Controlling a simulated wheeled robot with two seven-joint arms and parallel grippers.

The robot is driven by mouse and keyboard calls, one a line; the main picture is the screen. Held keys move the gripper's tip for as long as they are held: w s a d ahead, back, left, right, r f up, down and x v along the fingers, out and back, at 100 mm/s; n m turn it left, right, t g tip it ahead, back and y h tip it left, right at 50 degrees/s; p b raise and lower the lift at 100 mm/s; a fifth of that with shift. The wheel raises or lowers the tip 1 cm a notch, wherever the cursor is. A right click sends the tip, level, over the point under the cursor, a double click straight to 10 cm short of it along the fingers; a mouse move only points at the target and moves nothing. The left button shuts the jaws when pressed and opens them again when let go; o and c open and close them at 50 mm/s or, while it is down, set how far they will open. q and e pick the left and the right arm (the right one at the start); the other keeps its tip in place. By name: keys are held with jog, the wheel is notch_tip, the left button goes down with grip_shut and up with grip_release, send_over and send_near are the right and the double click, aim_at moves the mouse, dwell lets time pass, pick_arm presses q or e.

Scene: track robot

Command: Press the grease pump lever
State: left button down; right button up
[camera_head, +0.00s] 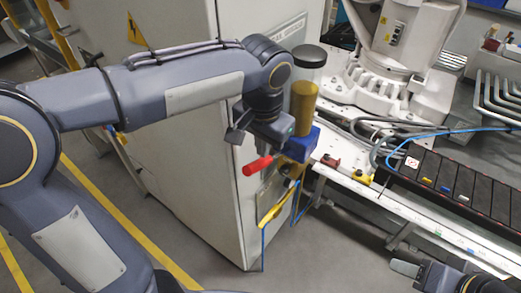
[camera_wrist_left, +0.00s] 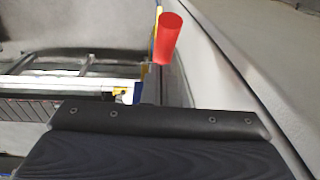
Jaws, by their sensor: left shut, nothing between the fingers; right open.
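The grease pump (camera_head: 301,146) has a blue body, a gold cylinder and a clear reservoir with a black lid. It stands at the corner of the white cabinet. Its lever ends in a red handle (camera_head: 257,165), sticking out to the left and tilted slightly down. My left gripper (camera_head: 266,127) is shut and empty, just above the red handle, partly hiding the lever. In the left wrist view the red handle (camera_wrist_left: 168,38) shows beyond the dark gripper body, apparently apart from it. My right gripper (camera_head: 407,269) is open at the lower right, far from the pump, partly out of view.
The tall white cabinet (camera_head: 185,150) stands close behind my left arm. A white robot base (camera_head: 385,85) and a bench with cables and a dark segmented track (camera_head: 460,185) lie to the right. The floor in front is clear.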

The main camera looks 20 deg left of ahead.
pick_arm(q)
jog(key=shift+s+a+f, duration=0.2)
jog(key=shift+f, duration=0.4)
jog(key=shift+s+f+b, duration=0.2)
jog(key=shift+f+b, duration=0.25)
jog(key=shift+b, duration=0.4)
jog(key=shift+s+a+f+t+b, duration=0.15)
jog(key=shift+s+t+b, duration=0.05)
jog(key=shift+t+b, duration=0.15)
jog(key=s+a+f+t+h+b, duration=0.1)
jog(key=f+t+b, duration=0.5)
jog(key=b, duration=1.6)
jog(key=shift+s+a+f+t+h, duration=0.15)
jog(key=shift+s+f+t+h, duration=0.2)
jog(key=shift+s+f+h, duration=1.45)
jog(key=shift+w+f+y, duration=0.5)
jog(key=shift+f+y, duration=0.3)
jog(key=shift+y, duration=0.2)
